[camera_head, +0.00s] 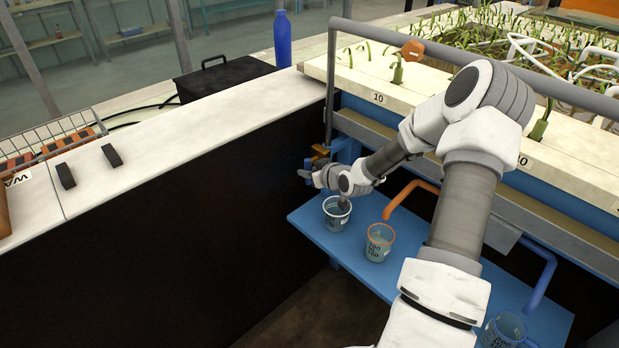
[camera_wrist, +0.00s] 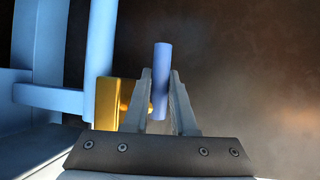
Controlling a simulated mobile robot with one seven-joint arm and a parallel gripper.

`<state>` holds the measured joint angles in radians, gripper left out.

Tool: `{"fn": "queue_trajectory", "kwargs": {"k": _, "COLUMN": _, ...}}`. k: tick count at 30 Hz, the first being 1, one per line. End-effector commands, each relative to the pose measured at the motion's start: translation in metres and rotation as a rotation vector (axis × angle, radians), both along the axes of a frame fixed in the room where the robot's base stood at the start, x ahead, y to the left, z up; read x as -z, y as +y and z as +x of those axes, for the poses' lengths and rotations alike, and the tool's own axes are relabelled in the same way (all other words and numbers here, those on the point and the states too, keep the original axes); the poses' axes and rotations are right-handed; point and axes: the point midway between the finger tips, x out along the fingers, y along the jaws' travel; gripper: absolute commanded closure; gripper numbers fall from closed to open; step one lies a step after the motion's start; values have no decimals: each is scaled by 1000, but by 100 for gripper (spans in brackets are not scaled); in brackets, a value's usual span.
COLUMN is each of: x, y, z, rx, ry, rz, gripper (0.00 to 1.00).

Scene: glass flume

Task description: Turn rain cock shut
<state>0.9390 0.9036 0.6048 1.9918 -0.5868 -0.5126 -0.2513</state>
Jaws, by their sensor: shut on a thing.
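The rain cock has a brass body (camera_wrist: 108,100) and a blue lever handle (camera_wrist: 161,72). In the wrist view the handle stands between the two fingers of my gripper (camera_wrist: 158,98), its upper end sticking out past the fingertips. The brass body sits just left of the fingers, beside a blue post. In the head view my gripper (camera_head: 306,174) is at the far end of the blue bench, next to the brass cock body (camera_head: 319,151). My gripper is shut on the handle. In the head view my wrist partly hides the cock.
Below my arm, a blue shelf (camera_head: 315,228) holds a clear cup (camera_head: 336,212), an orange-rimmed cup (camera_head: 379,244) and a blue-rimmed cup (camera_head: 504,328). An orange pipe (camera_head: 407,190) and a blue pipe (camera_head: 543,275) hang over it. A white-topped wall (camera_head: 200,130) stands left.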

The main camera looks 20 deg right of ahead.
Motion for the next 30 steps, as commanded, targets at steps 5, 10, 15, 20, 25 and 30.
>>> {"fn": "queue_trajectory", "kwargs": {"k": 5, "x": 2, "y": 1, "z": 1, "rx": 0, "ry": -49, "rz": 19, "gripper": 100}}
{"fn": "queue_trajectory", "kwargs": {"k": 10, "x": 1, "y": 1, "z": 2, "rx": -2, "ry": -68, "rz": 25, "gripper": 100}}
{"fn": "queue_trajectory", "kwargs": {"k": 15, "x": 0, "y": 1, "z": 2, "rx": -1, "ry": -71, "rz": 26, "gripper": 100}}
{"fn": "queue_trajectory", "kwargs": {"k": 20, "x": 0, "y": 1, "z": 2, "rx": -1, "ry": -71, "rz": 26, "gripper": 100}}
{"fn": "queue_trajectory", "kwargs": {"k": 25, "x": 0, "y": 1, "z": 2, "rx": -1, "ry": -70, "rz": 26, "gripper": 63}}
{"fn": "queue_trajectory", "kwargs": {"k": 30, "x": 0, "y": 1, "z": 2, "rx": -1, "ry": -70, "rz": 26, "gripper": 63}}
